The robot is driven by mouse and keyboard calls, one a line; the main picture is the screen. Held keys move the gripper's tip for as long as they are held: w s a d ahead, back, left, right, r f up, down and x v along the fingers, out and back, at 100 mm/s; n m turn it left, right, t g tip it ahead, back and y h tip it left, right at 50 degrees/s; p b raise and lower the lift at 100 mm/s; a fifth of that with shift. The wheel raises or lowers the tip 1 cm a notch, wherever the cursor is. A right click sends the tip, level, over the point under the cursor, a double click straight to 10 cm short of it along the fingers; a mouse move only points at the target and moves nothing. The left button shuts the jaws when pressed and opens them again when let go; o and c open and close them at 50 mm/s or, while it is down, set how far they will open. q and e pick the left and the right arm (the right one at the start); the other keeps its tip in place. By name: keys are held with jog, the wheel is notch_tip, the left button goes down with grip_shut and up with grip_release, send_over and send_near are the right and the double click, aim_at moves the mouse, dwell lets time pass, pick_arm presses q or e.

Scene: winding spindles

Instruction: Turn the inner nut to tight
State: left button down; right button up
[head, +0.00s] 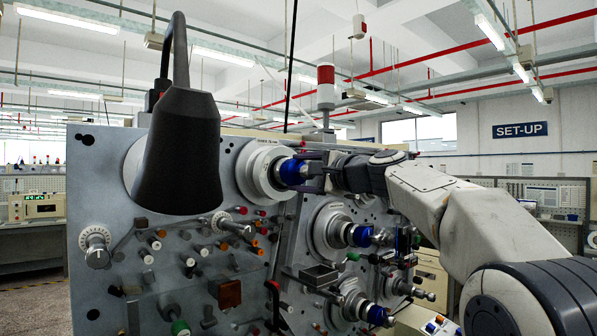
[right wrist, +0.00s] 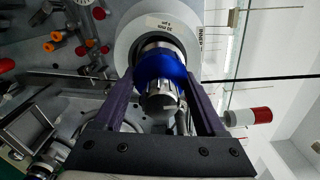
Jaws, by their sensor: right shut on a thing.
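The inner nut (head: 290,172) is a blue ring on the upper spindle (head: 257,170), which stands out from the grey machine panel. I cannot tell how tight the nut is. My left gripper is not in view.
Two more spindles with blue nuts, a middle one (head: 361,236) and a lower one (head: 376,314), stand below. A black lamp shade (head: 180,150) hangs before the panel's left part. Several coloured knobs and a dial (head: 96,241) stick out. A red-and-white beacon (head: 326,88) stands above.

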jog(key=shift+a+f+m, duration=0.1)
jog(key=shift+f+m, duration=0.15)
jog(key=shift+m, duration=0.35)
jog(key=o, duration=1.3)
jog(key=shift+s+r, duration=0.1)
jog(key=shift+s, duration=0.05)
jog(key=b+v, duration=0.5)
jog(key=v, duration=0.5)
jog(key=shift+d, duration=0.2)
